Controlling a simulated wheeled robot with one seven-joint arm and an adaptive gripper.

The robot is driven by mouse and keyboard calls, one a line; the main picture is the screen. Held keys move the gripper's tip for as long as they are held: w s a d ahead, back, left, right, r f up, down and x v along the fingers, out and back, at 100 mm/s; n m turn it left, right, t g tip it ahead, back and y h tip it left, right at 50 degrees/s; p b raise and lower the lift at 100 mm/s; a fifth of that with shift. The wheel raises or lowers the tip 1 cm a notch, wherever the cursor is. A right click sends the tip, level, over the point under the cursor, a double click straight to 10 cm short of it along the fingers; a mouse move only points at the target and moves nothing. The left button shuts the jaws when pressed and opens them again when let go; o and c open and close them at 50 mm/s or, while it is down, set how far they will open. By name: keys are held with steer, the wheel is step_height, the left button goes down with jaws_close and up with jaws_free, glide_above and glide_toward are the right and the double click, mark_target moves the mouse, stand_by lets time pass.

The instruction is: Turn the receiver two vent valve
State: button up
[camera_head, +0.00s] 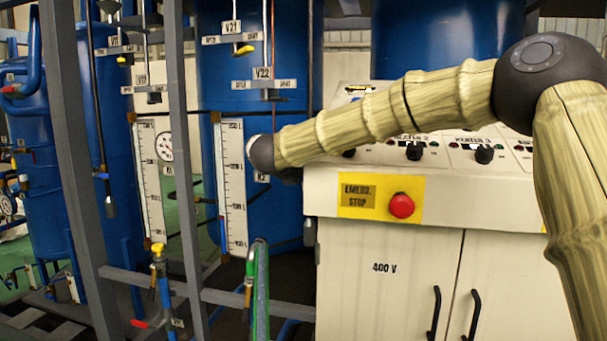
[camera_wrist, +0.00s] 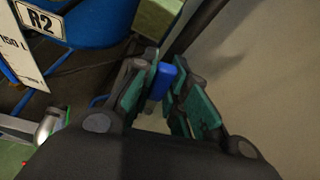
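In the wrist view my gripper (camera_wrist: 164,82) has its two teal-padded fingers a short way apart. A small blue block-like piece (camera_wrist: 161,84) shows between the fingertips, close to both pads. I cannot tell whether the pads press on it or only stand around it, or for certain whether it is the vent valve's handle. An R2 sign (camera_wrist: 41,22) is at the upper left, beside a blue tank (camera_wrist: 92,30). In the head view my forearm reaches left past the control cabinet, and its dark wrist end hides the gripper and the valve.
The control cabinet (camera_head: 376,285) with a red emergency stop (camera_head: 401,205) stands close to the right of my wrist. Grey frame posts (camera_head: 72,130) and a white level scale (camera_head: 234,190) are to the left. Pipes with a yellow-topped valve (camera_head: 158,250) stand below.

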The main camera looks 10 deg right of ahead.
steer(key=o, duration=0.5)
steer(key=shift+s, duration=0.1)
steer(key=v, duration=1.1)
steer(key=shift+s+a+r, duration=0.15)
steer(key=shift+s+a, duration=0.05)
steer(key=shift+s, duration=0.15)
